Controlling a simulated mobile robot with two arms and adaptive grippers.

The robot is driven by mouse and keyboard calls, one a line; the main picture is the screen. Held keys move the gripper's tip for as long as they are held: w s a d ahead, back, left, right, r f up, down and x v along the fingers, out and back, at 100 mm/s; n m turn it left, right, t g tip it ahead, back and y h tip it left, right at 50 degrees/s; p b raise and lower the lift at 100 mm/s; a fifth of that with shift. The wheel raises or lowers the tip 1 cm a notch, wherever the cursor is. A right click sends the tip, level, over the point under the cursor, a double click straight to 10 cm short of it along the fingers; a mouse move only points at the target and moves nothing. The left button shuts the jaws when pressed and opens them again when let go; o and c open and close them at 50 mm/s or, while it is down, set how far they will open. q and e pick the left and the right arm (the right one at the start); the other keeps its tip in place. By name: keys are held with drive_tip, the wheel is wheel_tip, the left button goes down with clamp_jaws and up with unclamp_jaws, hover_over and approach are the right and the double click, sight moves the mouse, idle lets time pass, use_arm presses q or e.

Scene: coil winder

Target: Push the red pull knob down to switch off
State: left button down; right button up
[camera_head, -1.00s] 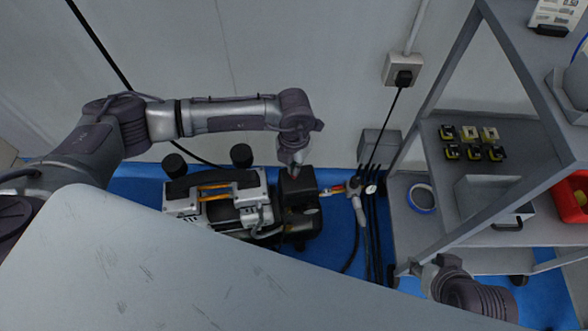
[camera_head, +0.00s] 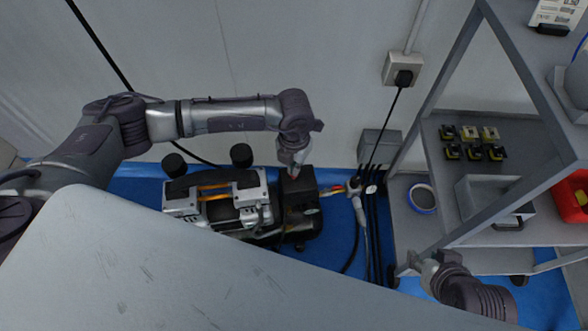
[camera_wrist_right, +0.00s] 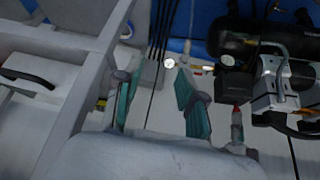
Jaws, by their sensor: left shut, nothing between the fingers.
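The compressor (camera_head: 216,193) stands on the blue floor beyond the grey table edge. A black switch box (camera_head: 299,186) sits at its right end and also shows in the right wrist view (camera_wrist_right: 234,86). The red pull knob (camera_wrist_right: 236,109) shows only as a small red spot at the box, mostly hidden by my left gripper (camera_head: 293,170). My left gripper is shut, pointing down at the knob from above with its tip at or very near it; contact is unclear. My right gripper (camera_wrist_right: 158,105) is open and empty, well away by the shelf.
A grey shelf rack (camera_head: 450,150) stands at the right with small yellow-black parts (camera_head: 474,142) and a red bin (camera_head: 571,197). Hoses and cables (camera_head: 372,225) run between compressor and rack. The bare table (camera_head: 180,270) fills the front. A wall socket (camera_head: 400,70) is behind.

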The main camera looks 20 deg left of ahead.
use_arm(q)
drive_tip(key=shift+f, duration=0.2)
use_arm(e)
drive_tip(key=shift+w+a+r+t, duration=0.2)
drive_tip(key=shift+w+t, duration=0.1)
drive_tip(key=shift+w, duration=0.25)
use_arm(q)
drive_tip(key=shift+r, duration=0.1)
use_arm(e)
drive_tip(key=shift+s, duration=0.1)
use_arm(q)
drive_tip(key=shift+r+p, duration=0.8)
drive_tip(key=shift+r, duration=0.15)
wheel_tip(320, 180, up, 2)
drive_tip(key=shift+p, duration=0.8)
use_arm(e)
drive_tip(key=s+d+g, duration=0.2)
drive_tip(key=s+g, duration=0.1)
drive_tip(key=s, duration=0.3)
use_arm(q)
drive_tip(key=shift+r, duration=0.15)
drive_tip(key=shift+r+p, duration=0.7)
drive_tip(key=shift+r, duration=0.1)
use_arm(e)
drive_tip(key=shift+g+h, duration=0.3)
drive_tip(key=shift+g, duration=0.1)
drive_tip(key=x, duration=0.5)
drive_tip(key=shift+a+f, duration=0.1)
drive_tip(key=shift+a, duration=0.05)
